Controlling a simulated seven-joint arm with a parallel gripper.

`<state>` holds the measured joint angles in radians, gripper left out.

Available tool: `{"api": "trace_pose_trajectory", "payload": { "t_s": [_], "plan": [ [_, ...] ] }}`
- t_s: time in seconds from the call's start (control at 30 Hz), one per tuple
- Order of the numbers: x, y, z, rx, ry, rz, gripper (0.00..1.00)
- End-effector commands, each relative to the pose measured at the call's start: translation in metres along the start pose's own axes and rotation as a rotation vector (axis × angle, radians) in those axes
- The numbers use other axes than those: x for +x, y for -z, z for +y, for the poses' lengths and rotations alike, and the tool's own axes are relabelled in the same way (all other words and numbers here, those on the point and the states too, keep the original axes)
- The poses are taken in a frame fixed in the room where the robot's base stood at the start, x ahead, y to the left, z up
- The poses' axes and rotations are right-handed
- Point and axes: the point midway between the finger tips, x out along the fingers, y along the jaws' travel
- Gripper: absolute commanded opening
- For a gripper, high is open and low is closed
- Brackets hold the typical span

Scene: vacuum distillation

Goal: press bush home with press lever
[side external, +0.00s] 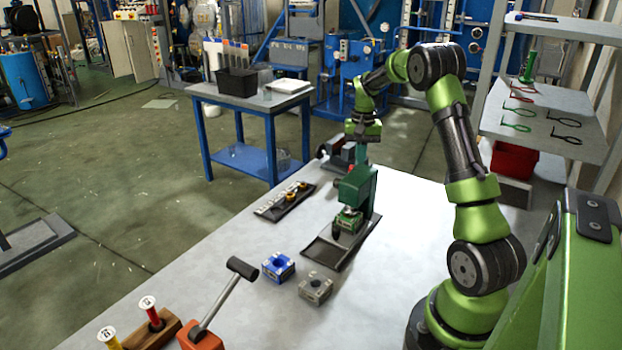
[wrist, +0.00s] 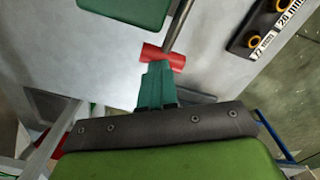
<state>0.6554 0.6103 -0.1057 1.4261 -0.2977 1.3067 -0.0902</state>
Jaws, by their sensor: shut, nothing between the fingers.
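The green press (side external: 356,188) stands on a dark base on the grey table. A green block (side external: 348,220) sits beneath its head; I cannot make out a bush in it. The press lever (wrist: 180,30) is a metal rod ending in a red crossbar grip (wrist: 164,56). My gripper (wrist: 158,68) is shut and empty, its teal fingertips right at the lower edge of the red grip in the wrist view. I cannot tell whether they touch it. In the side view my gripper (side external: 361,150) is just above and behind the press, and the lever is mostly hidden.
A black rack (side external: 284,202) with brass rings lies left of the press. A blue block (side external: 278,267) and a grey block (side external: 315,288) sit in front. Clear table lies between the press and my base.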

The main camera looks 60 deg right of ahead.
Motion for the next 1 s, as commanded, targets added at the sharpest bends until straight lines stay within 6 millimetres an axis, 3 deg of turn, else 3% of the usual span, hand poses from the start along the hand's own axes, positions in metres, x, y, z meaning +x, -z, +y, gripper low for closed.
{"api": "trace_pose_trajectory", "payload": {
  "t_s": [1.0],
  "plan": [
    [0.018,0.0,0.001,-0.001,-0.002,0.0,0.0]
  ]
}}
